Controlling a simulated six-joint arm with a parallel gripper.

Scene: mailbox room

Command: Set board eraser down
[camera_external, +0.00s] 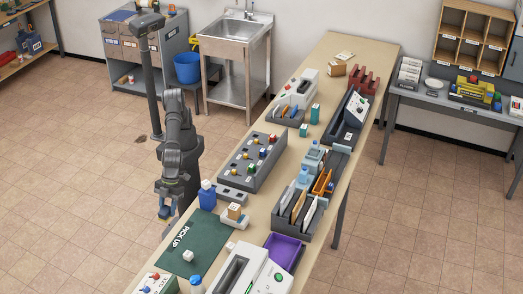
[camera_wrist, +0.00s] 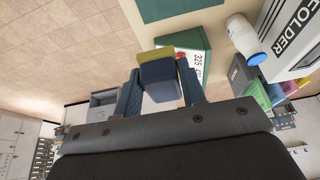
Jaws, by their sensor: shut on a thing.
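My gripper (camera_external: 166,207) hangs near the left edge of the long table in the external view. It is shut on the board eraser (camera_wrist: 158,80), a dark grey-blue block with a yellow strip along its far side in the wrist view. The fingers grip the eraser from both sides. In the external view the eraser is small and partly hidden by my gripper. The green mat (camera_external: 190,240) marked PICK UP lies on the table to the right of my gripper; a corner shows at the top of the wrist view (camera_wrist: 170,8).
A green-and-white box with red buttons (camera_external: 157,284) and a blue-capped white bottle (camera_external: 197,285) stand beyond the mat's near edge. Much of the mat is clear.

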